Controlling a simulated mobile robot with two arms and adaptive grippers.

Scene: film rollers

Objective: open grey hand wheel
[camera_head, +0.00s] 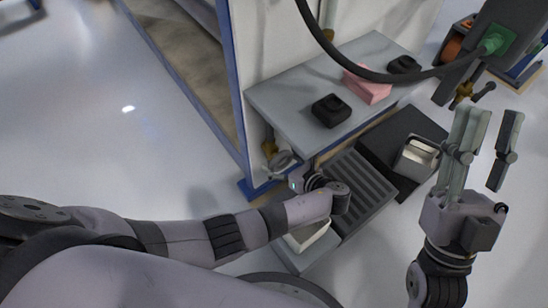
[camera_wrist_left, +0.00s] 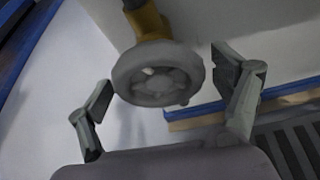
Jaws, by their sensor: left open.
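The grey hand wheel (camera_wrist_left: 158,74) is a round spoked wheel on a yellow-brown valve body (camera_wrist_left: 148,24). In the head view the wheel (camera_head: 283,161) sits low on the cabinet front, below the grey shelf. My left gripper (camera_wrist_left: 164,78) is open, with one finger on each side of the wheel in the wrist view. A gap shows between each finger and the rim. In the head view my left gripper (camera_head: 296,181) is small and partly hidden by its own wrist. My right gripper (camera_head: 492,128) is open and empty, raised at the right, far from the wheel.
The grey shelf (camera_head: 283,105) juts out above the wheel, with two black objects and a pink block (camera_head: 367,86) on it. A dark ribbed tray (camera_head: 358,178) lies right of the wheel. A black cable (camera_head: 375,75) hangs across the top. Open floor is on the left.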

